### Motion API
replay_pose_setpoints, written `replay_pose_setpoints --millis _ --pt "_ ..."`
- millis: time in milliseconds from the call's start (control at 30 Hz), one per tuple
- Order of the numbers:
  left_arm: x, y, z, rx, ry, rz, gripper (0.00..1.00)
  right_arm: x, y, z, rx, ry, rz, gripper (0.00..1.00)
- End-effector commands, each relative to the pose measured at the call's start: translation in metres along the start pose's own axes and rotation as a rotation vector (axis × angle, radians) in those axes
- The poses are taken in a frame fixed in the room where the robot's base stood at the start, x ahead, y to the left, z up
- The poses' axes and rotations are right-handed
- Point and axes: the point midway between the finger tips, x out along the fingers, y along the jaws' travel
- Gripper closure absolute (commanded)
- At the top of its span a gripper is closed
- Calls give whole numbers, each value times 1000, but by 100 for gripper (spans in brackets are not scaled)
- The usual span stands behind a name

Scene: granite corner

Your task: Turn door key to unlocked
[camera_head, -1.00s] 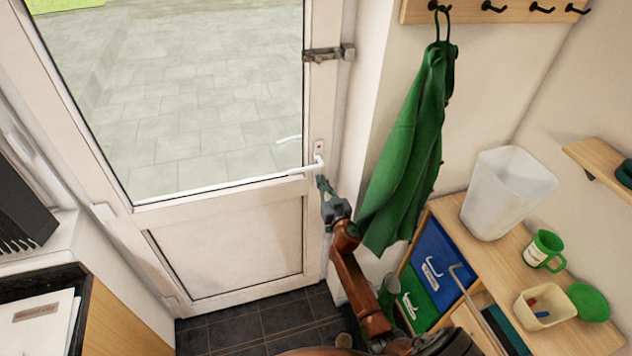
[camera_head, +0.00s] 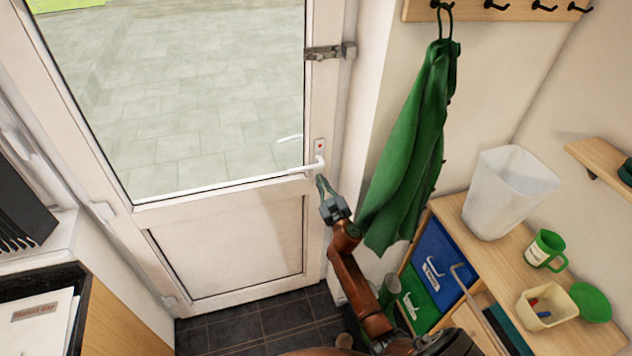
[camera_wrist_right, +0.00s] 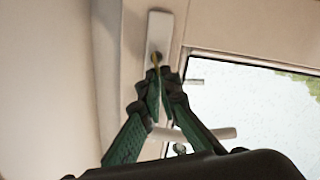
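The white door has a lever handle (camera_head: 318,162) on a pale lock plate (camera_head: 320,146) with a small red mark. In the right wrist view the plate (camera_wrist_right: 160,35) is at the top, with a thin brass key (camera_wrist_right: 156,65) in it, partly hidden by the fingers. My right gripper (camera_head: 321,182) is just below the lever in the head view. In the wrist view its green-grey fingers (camera_wrist_right: 159,80) converge and look shut on the key. The lever (camera_wrist_right: 210,133) passes behind the fingers there. The key is too small to tell in the head view. My left gripper is out of view.
A green cloth (camera_head: 408,150) hangs from a hook right of the door, close to my right arm. A wooden unit with a white bin (camera_head: 505,195) and a green mug (camera_head: 544,250) stands at right. A dark-topped counter (camera_head: 70,275) is at left.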

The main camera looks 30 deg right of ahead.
Motion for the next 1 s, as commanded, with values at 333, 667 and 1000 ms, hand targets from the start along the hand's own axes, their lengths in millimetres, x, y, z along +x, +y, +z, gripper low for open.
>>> replay_pose_setpoints --millis 333,667,1000 --pt "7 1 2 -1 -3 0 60 0 2 4 -332 -7 8 100" --pt "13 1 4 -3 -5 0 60 0 2 6 -648 -9 9 100" --pt "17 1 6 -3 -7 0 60 0 0 7 -946 -11 7 100"
